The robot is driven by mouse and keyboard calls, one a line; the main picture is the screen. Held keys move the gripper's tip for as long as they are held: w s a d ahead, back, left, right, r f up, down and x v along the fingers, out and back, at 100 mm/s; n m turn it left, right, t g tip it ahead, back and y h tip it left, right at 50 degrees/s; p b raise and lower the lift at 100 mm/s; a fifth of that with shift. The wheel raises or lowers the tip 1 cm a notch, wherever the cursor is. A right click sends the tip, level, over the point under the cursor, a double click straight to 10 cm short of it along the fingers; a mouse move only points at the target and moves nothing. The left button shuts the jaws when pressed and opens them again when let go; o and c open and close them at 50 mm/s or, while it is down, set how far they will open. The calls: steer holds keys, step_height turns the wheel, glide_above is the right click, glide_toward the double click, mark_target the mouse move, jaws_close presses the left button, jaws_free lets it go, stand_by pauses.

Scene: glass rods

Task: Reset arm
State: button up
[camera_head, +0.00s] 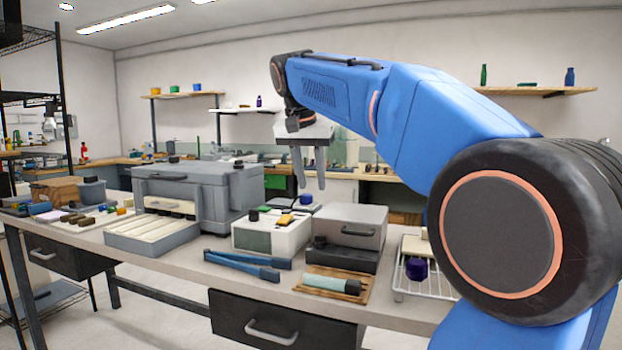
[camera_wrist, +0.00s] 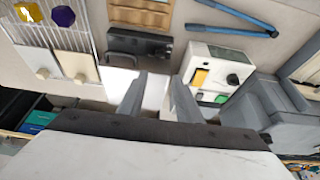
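My blue arm reaches over the workbench (camera_head: 200,258) from the right. My gripper (camera_head: 312,185) hangs at its end, fingers pointing down, above the bench and clear of everything on it. Its two fingers are apart with nothing between them. In the wrist view my gripper (camera_wrist: 157,80) also shows two separated grey fingers with an empty gap. No glass rod can be made out for certain in either view.
Below stand a grey box with a handle (camera_head: 350,226), a white device (camera_head: 270,232) and a large grey machine (camera_head: 200,190). Blue tongs (camera_head: 247,264), a wooden tray (camera_head: 318,291) and a wire rack (camera_wrist: 85,40) lie nearby. The air around my gripper is free.

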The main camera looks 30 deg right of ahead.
stand_by(0.5)
steer(key=s+a+f+n+y, duration=0.1)
steer(key=s+a+f+n, duration=0.2)
steer(key=s+f, duration=0.5)
steer(key=s+a+f+n+t+y, duration=0.1)
steer(key=s+a+f+n, duration=0.2)
steer(key=s+f, duration=0.6)
steer(key=s+a+f+n+t+y, duration=0.1)
steer(key=s+a+f+n, duration=0.3)
steer(key=s+f, duration=0.5)
step_height(320, 180, down, 9)
steer(key=shift+a+f+y, duration=0.1)
steer(key=shift+a+y, duration=0.2)
steer(key=shift+a, duration=0.6)
steer(key=shift+c, duration=0.4)
